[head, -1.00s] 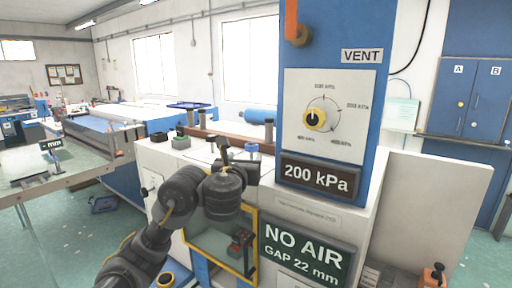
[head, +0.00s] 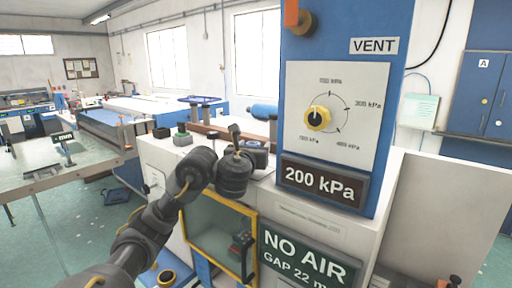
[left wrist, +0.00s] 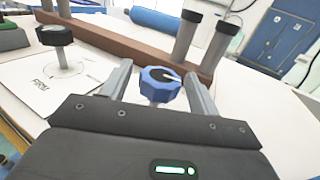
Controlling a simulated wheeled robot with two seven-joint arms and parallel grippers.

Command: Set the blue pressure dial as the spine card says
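The blue dial (left wrist: 160,80) is a faceted knob with a white pointer line, low on the white machine top in the left wrist view. My left gripper (left wrist: 157,72) is open, with one finger on each side of the dial and a visible gap at each side. In the head view, my left gripper (head: 236,138) is over the machine top beside the blue panel, and my wrist partly hides the dial. A display (head: 320,182) reads 200 kPa. I cannot tell which card is the spine card. My right gripper is not in view.
A sign (head: 305,257) reads NO AIR, GAP 22 mm. Black-topped posts (left wrist: 187,38) and a black knob (left wrist: 56,36) stand near the dial.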

